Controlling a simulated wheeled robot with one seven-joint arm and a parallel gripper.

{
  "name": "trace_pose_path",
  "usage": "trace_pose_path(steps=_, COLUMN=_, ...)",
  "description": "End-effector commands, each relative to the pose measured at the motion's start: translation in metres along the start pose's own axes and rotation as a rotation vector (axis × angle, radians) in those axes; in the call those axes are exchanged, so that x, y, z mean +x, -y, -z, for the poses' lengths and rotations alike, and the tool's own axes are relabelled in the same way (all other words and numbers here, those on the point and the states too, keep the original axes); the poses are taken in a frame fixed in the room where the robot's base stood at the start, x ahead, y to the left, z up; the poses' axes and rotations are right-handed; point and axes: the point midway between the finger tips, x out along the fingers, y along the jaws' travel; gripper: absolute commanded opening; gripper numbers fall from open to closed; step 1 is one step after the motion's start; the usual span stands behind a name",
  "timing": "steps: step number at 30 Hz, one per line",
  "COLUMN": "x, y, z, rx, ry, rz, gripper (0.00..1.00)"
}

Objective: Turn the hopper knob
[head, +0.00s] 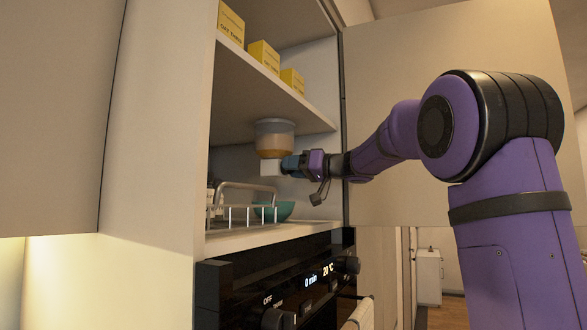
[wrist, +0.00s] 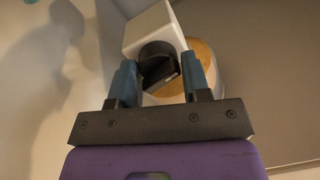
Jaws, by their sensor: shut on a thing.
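The hopper (head: 275,138) hangs under the upper shelf of the open cabinet, with a clear upper part and orange-brown contents. Its white lower block (head: 270,168) also shows in the wrist view (wrist: 155,28). The black knob (wrist: 160,66) is on the face of that block, its grip bar tilted. My gripper (head: 287,164) reaches in from the right at the block. In the wrist view its blue fingers (wrist: 163,80) stand on both sides of the knob, shut on it. In the head view the knob is hidden by my gripper.
Yellow boxes (head: 264,55) stand on the shelf (head: 250,95) above. Below the hopper are a wire rack (head: 240,213) and a teal bowl (head: 279,211). A black oven (head: 275,280) with knobs is underneath. The cabinet's left wall (head: 165,130) is close by.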

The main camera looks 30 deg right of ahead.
Motion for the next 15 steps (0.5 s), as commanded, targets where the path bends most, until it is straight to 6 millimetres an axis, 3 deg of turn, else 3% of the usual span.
trace_pose_path(steps=15, x=-0.0012, y=-0.0015, z=0.0009, rx=0.25, ry=-0.023, rz=-0.011, gripper=0.2)
